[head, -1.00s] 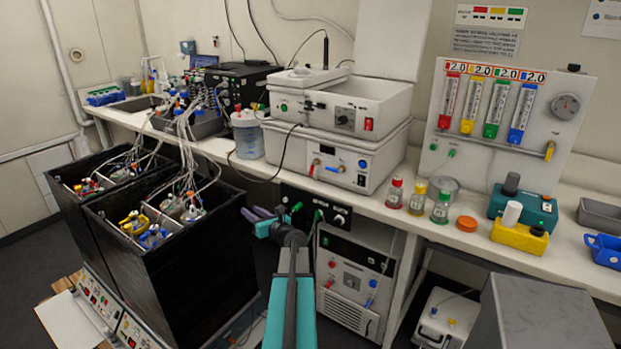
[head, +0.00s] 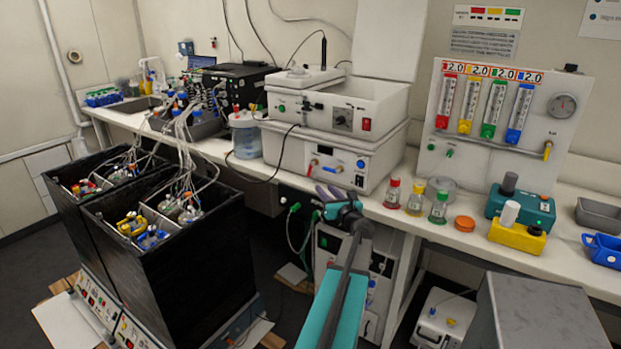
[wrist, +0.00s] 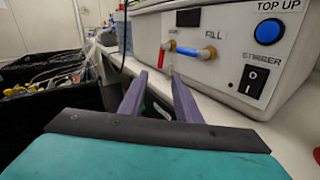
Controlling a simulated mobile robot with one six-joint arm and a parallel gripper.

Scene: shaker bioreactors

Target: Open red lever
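The red lever (head: 312,163) is on the front of the lower white box (head: 283,150) on the bench. In the wrist view the red lever (wrist: 162,57) points about straight down, left of a horizontal blue lever (wrist: 188,52). My gripper (head: 327,191) is just below and in front of the box in the head view. In the wrist view its two purple fingers (wrist: 158,76) are apart with nothing between them. The red lever appears just beyond and above the fingertips, lined up with the gap. I see no contact, and the exact distance cannot be told.
A blue TOP UP button (wrist: 267,32) and a black rocker switch (wrist: 252,79) are on the box front, to the right. Black bioreactor bins (head: 175,255) stand at left. Small bottles (head: 415,197) stand on the bench at right. A dark cable hangs left of the levers.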

